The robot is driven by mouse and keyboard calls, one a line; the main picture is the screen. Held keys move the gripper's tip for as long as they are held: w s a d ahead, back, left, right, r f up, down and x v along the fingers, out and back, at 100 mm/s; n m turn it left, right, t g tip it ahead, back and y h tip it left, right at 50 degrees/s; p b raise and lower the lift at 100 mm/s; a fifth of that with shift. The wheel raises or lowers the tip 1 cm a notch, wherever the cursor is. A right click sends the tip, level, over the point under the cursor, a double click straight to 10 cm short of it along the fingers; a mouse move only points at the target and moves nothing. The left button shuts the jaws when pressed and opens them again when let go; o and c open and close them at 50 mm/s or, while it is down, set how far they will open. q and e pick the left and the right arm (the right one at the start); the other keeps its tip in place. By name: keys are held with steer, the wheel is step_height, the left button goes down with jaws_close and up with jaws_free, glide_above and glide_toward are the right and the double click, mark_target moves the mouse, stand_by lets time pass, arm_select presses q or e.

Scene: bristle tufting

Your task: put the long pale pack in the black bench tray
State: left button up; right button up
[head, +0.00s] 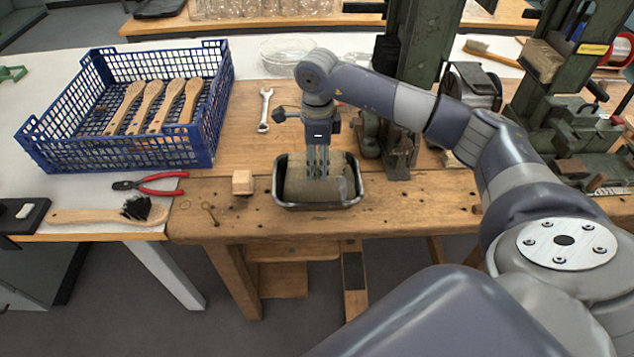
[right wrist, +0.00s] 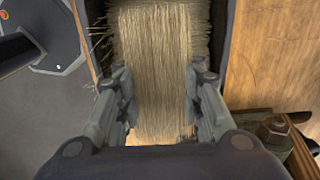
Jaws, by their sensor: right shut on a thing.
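The long pale pack (head: 302,188) is a bundle of tan bristles. In the head view it lies within the rim of the black bench tray (head: 278,187), lengthwise from left to right. My right gripper (head: 318,172) points down over the tray and is shut on the pack. In the right wrist view the pack (right wrist: 158,60) runs between the two fingers of the gripper (right wrist: 163,88), with the tray's dark wall (right wrist: 222,35) beside it. Whether the pack rests fully on the tray floor is hidden. My left gripper is not in view.
A wooden block (head: 243,183) stands left of the tray. A blue crate (head: 130,155) holds several wooden brush handles. Red pliers (head: 155,183), a brush (head: 105,215) and a wrench (head: 265,110) lie on the bench. Green machinery (head: 400,150) stands close on the right.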

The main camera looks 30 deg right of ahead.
mark_target(317, 159)
steer(key=shift+f+p, duration=0.4)
steer(key=shift+f, duration=2.95)
steer(key=shift+f, duration=0.2)
steer(key=o, duration=1.1)
steer(key=shift+r, duration=0.1)
step_height(317, 159, up, 12)
steer(key=shift+r+b, duration=0.15)
steer(key=shift+b, duration=0.5)
